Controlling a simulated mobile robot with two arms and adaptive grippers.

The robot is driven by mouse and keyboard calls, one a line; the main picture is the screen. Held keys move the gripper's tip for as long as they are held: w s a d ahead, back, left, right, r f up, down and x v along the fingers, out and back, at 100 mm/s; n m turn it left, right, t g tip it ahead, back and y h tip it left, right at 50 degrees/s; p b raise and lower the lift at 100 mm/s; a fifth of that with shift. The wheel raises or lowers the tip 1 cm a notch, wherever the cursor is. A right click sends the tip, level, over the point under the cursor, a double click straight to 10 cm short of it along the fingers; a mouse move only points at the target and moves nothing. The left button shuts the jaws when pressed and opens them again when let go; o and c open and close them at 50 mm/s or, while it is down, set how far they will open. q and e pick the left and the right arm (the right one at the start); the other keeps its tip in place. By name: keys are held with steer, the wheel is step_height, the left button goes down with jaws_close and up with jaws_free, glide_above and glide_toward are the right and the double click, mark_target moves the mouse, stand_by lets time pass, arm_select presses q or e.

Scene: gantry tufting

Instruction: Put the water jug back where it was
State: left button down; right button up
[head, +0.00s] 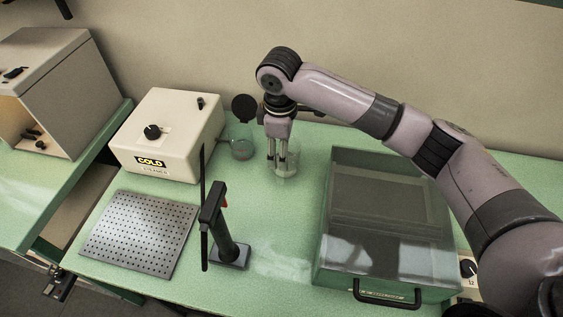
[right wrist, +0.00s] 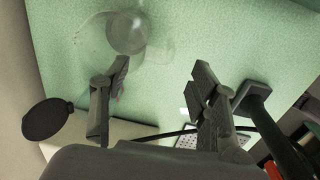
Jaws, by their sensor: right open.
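A clear water jug (head: 288,166) stands on the green bench, right below my right gripper (head: 284,163) in the head view. The fingers partly cover it. In the right wrist view the clear vessel (right wrist: 126,36) lies at the top, beyond the fingertips and toward the left finger. My right gripper (right wrist: 160,72) is open, with a wide empty gap between its fingers. I cannot tell whether a finger touches the jug. My left gripper is not in view.
A second clear vessel (head: 242,149) with a reddish mark stands beside the cream steamer box (head: 165,130). A black stand (head: 232,252) and perforated plate (head: 140,233) are in front. A lidded glass tank (head: 385,262) is to the right. A dark disc (head: 244,107) stands behind.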

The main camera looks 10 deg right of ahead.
steer(key=shift+s+a+r, duration=0.1)
steer(key=shift+s+r, duration=0.05)
steer(key=shift+r, duration=2.15)
